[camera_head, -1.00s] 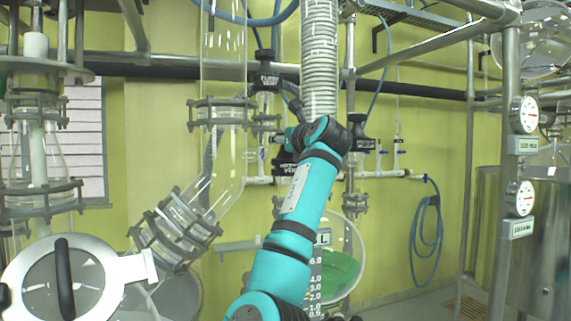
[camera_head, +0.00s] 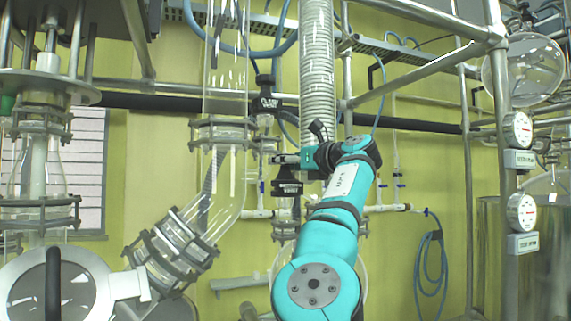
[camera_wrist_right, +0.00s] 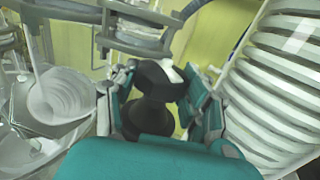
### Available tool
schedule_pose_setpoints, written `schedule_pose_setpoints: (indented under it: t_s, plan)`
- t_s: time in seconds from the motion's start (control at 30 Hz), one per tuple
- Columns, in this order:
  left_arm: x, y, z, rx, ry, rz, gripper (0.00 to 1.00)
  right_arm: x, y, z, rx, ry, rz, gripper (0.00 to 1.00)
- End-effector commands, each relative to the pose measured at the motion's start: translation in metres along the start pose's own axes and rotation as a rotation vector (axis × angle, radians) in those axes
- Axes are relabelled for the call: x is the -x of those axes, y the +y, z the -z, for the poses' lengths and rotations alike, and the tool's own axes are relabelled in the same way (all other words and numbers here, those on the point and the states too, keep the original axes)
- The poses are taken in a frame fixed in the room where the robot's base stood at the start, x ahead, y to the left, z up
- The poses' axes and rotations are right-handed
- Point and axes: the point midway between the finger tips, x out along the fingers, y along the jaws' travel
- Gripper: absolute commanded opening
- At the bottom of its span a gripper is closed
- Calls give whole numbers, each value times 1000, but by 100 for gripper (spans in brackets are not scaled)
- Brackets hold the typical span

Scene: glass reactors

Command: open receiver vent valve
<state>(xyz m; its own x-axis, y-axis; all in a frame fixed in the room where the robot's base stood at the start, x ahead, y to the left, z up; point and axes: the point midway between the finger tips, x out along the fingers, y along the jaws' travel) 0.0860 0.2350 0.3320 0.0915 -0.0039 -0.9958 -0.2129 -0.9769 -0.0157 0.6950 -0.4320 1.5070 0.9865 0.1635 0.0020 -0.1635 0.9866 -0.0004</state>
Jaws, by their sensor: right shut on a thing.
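My right gripper (camera_head: 290,160) is at the end of my teal arm, in front of the pipework in the middle of the head view. In the right wrist view its two teal fingers (camera_wrist_right: 165,95) stand on either side of a black valve knob (camera_wrist_right: 150,95) and are shut on it. Just below the gripper in the head view is a black valve body with a white label (camera_head: 287,188); its text is too small to read surely. A second black labelled vent valve (camera_head: 268,103) sits higher and to the left. My left gripper is not in view.
A ribbed hose (camera_head: 317,60) runs close beside the right gripper, also seen in the right wrist view (camera_wrist_right: 275,85). A bent glass tube (camera_head: 225,180) with metal flanges is to the left. Gauges (camera_head: 520,212) hang on a steel post at right.

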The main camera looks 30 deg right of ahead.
Motion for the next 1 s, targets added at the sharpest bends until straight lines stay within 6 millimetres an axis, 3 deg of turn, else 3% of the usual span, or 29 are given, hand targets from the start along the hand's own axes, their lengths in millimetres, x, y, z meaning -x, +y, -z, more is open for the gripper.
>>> schedule_pose_setpoints:
  t_s: [0.17,0.2,0.4,0.77,1.0]
  plan:
    - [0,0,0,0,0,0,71,-1,0,2,0,5,-1,13]
    - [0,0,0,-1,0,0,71,-1,0,2,0,5,-1,47]
    - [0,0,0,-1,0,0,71,-1,0,1,0,4,0,71]
    - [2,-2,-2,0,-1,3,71,0,0,0,0,2,14,71]
    - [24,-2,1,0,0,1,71,-1,0,-3,4,7,163,71]
